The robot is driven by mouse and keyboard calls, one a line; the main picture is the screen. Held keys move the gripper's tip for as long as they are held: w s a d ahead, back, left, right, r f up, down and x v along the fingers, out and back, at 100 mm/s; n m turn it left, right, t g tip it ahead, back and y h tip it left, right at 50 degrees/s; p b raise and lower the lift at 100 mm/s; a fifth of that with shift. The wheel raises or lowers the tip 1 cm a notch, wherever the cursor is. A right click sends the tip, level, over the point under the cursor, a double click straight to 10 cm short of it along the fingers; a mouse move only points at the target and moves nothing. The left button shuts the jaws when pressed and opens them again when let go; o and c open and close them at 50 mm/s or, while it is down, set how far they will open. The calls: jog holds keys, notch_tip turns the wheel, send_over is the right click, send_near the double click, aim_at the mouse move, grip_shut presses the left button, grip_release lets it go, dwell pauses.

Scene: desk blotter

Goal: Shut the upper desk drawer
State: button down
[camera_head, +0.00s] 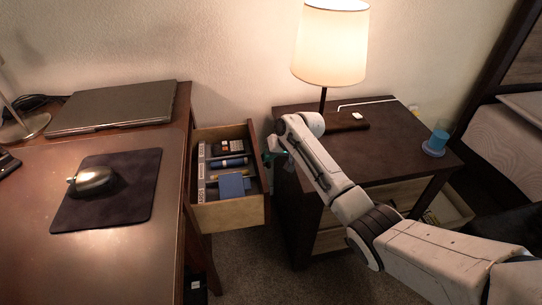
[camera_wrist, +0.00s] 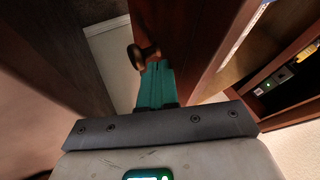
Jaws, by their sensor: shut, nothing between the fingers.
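The upper desk drawer (camera_head: 232,213) is pulled out from the right side of the desk, with its open top showing several items inside. Its dark red-brown front panel (camera_head: 258,160) faces right, toward the nightstand. In the wrist view the front panel (camera_wrist: 182,30) fills the upper middle, with a dark round knob (camera_wrist: 142,56) on it. My gripper (camera_head: 272,146) is at the outer side of the drawer front. Its teal fingers (camera_wrist: 156,82) are shut and empty, close beside the knob. I cannot tell whether the fingertips touch the panel.
The desk (camera_head: 120,255) bears a laptop (camera_head: 115,106), a mouse pad (camera_head: 135,205) and a mouse (camera_head: 92,180). A dark nightstand (camera_head: 400,150) with a lamp (camera_head: 330,45) and a blue cup (camera_head: 437,142) stands close right of the drawer, leaving a narrow gap.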

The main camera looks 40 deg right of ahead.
jog(key=shift+a, duration=0.1)
jog(key=b, duration=0.1)
send_near(202, 175)
jog(key=w+f, duration=0.2)
jog(key=w, duration=0.1)
jog(key=w+f, duration=0.1)
jog(key=w, duration=0.1)
jog(key=shift+a+f, duration=0.2)
jog(key=shift+f, duration=0.15)
jog(key=shift+w+a+r+b, duration=0.1)
jog(key=shift+w+a+b, duration=0.3)
jog(key=shift+a, duration=0.2)
jog(key=shift+w+a, duration=0.1)
jog(key=shift+r, duration=0.1)
